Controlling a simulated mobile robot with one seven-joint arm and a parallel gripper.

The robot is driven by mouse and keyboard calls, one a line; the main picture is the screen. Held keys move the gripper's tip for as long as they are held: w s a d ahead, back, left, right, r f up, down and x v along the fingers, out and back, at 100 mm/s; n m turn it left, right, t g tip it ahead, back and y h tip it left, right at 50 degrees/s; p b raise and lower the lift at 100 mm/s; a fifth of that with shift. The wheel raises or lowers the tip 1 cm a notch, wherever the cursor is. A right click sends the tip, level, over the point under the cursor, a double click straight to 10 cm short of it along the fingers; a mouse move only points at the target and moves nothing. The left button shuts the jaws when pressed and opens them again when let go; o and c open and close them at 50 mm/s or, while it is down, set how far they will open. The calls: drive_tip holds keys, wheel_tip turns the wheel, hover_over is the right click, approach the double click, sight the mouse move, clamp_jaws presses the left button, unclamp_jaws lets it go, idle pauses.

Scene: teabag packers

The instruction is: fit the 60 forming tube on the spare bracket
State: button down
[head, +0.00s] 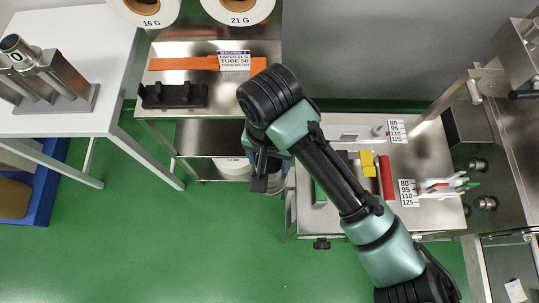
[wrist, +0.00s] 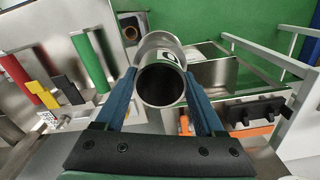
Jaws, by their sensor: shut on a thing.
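My gripper (wrist: 161,98) is shut on a shiny metal forming tube (wrist: 162,84), with one blue finger on each side. The tube's open, dark round end faces the wrist camera. A white label with a dark mark shows in part behind that end, but its number cannot be read. In the head view my gripper (head: 262,178) hangs over the gap between the steel trolley and the machine table; the arm hides most of the tube there. I cannot tell which fitting is the spare bracket. A black notched rack (head: 173,96) stands on the trolley and also shows in the wrist view (wrist: 250,111).
A white table (head: 110,40) at the left bears a metal stand (head: 70,100) with tubes, one marked 0. The trolley holds an orange bar (head: 185,63) and a sign reading TUBE 50 (head: 234,60). The machine table has red (head: 386,178) and yellow (head: 367,162) parts. Green floor lies open below.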

drive_tip(key=shift+f+b, duration=2)
drive_tip(key=shift+f, duration=0.6)
unclamp_jaws()
wheel_tip(320, 180, up, 13)
drive_tip(key=p, duration=0.3)
